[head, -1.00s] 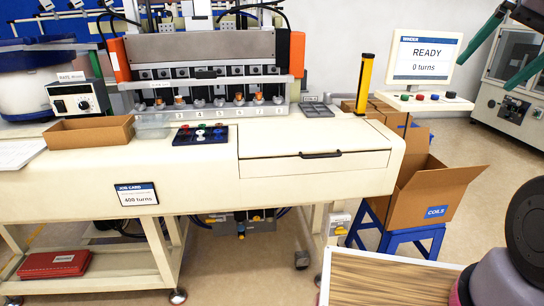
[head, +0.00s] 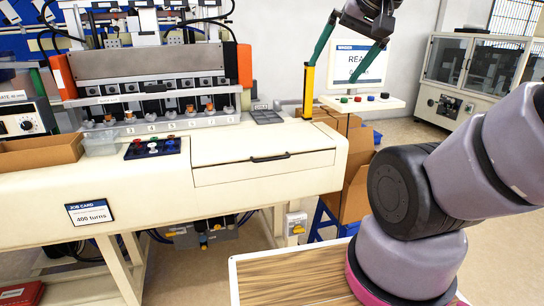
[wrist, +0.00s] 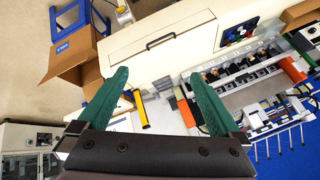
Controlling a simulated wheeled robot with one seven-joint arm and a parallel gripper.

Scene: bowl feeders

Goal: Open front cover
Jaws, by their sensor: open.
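The winding machine (head: 150,55) stands on the cream bench, with a clear strip (head: 155,97) across its front above a row of numbered stations. A cream panel (head: 265,172) with a dark bar handle (head: 270,157) is set into the bench front. It looks shut, and also shows in the wrist view (wrist: 155,57) with its handle (wrist: 161,41). I cannot tell for certain which of these is the front cover. My gripper (head: 332,72), with green fingers, is open and empty, high above the bench's right end. It also shows in the wrist view (wrist: 157,77), apart from both.
A yellow post (head: 308,92) stands at the bench's right end, near my gripper's fingers in the picture. A screen (head: 360,64) and a button shelf (head: 362,104) are to the right. A cardboard box (head: 356,190) is below. Open trays sit on the bench's left.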

